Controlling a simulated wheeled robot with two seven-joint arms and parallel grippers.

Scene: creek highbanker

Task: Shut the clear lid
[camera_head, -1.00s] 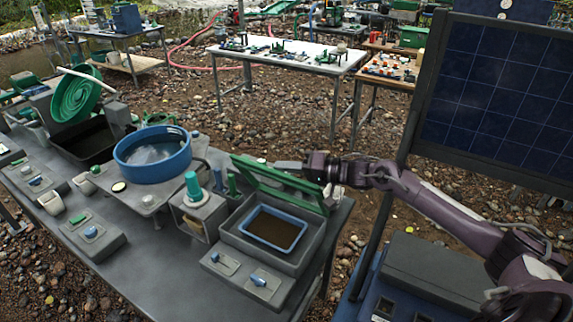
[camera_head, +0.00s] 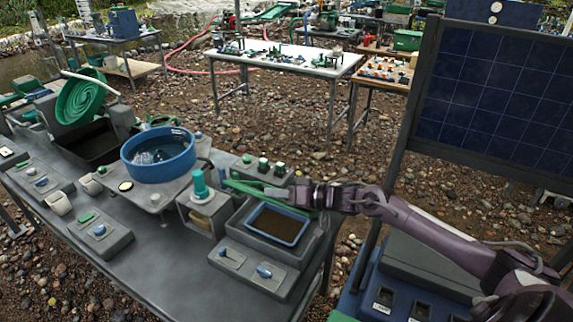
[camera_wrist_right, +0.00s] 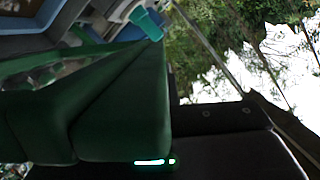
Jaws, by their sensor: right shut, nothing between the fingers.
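The clear lid (camera_head: 240,187) has a green frame and stands partly open, slanting over the back of a grey box. It is seen nearly edge-on. The box (camera_head: 237,222) holds a blue-rimmed tray (camera_head: 252,226) of brown soil, still uncovered from the front. My right gripper (camera_head: 272,192) is shut and empty, reaching in from the right at the lid's right half. It appears to touch or nearly touch the frame; I cannot tell which. In the right wrist view the green frame (camera_wrist_right: 125,110) fills the middle, close up. My left gripper is not in view.
A teal-capped post (camera_head: 199,183) stands just left of the box. A blue basin (camera_head: 158,160) is further left. Small switch panels (camera_head: 262,272) lie in front. A solar panel (camera_head: 490,100) stands at right.

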